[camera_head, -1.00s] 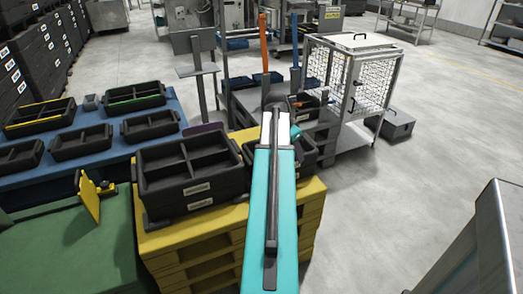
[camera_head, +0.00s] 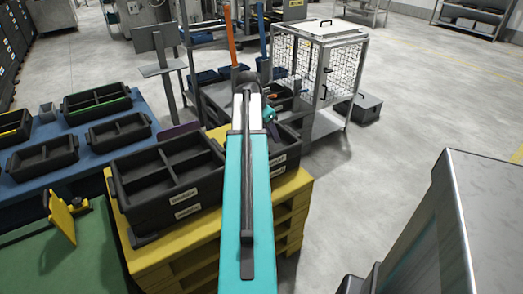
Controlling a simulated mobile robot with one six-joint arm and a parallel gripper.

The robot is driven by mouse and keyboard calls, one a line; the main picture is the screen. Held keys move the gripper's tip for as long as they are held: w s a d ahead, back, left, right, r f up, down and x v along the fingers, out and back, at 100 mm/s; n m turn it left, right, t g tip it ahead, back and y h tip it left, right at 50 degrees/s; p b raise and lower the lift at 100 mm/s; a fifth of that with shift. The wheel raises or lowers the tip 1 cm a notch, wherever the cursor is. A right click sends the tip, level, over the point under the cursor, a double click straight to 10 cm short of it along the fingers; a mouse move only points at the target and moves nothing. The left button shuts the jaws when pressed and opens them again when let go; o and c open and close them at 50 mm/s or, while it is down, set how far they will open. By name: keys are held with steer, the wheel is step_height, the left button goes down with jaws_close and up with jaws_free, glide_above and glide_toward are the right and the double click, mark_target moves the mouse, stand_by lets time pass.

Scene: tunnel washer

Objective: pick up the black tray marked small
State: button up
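A stack of black divided trays (camera_head: 186,197) stands on a yellow pallet (camera_head: 185,247), left of my arm. Pale labels are on its front, too small to read. Another black tray stack (camera_head: 286,157), also labelled, shows just right of my arm and is partly hidden by it. I cannot tell which tray is marked small. My teal arm reaches forward over the pallet between the two stacks. My gripper's fingers are hidden beyond the arm, so I cannot see what they touch.
A blue table (camera_head: 95,165) at left bears several black trays. Behind the pallet stand a wire cage cart (camera_head: 320,60) and a grey post stand (camera_head: 160,60). A metal cabinet (camera_head: 440,215) is close at right. Open floor (camera_head: 360,170) lies between.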

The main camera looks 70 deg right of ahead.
mark_target(279, 151)
steer(key=shift+x, duration=4.2)
steer(key=shift+f, duration=0.15)
steer(key=shift+x, duration=2.5)
jaws_close()
